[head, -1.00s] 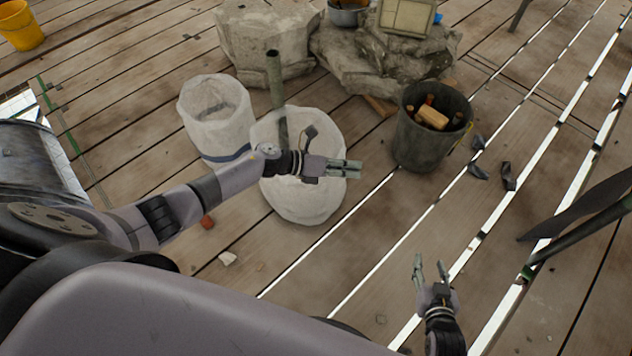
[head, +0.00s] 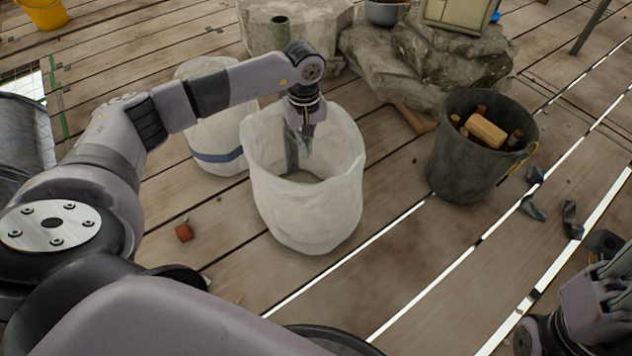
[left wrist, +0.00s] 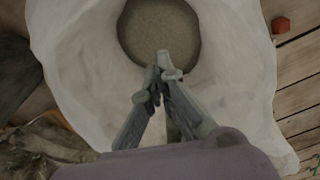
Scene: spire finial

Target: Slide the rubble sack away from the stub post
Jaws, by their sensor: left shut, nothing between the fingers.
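The rubble sack (head: 310,217) is a white, open-topped sack standing upright on the planks. My left gripper (head: 305,138) points down over the sack's mouth near the far rim. In the left wrist view its fingertips (left wrist: 164,65) are together and empty, above the sack's white wall (left wrist: 240,85). My right gripper (head: 612,268) is at the right edge, partly cut off.
A second white sack with a blue band (head: 215,157) stands close behind on the left. Stone blocks (head: 435,55) lie at the back. A red chunk (head: 183,232) lies front left. Planks have open gaps.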

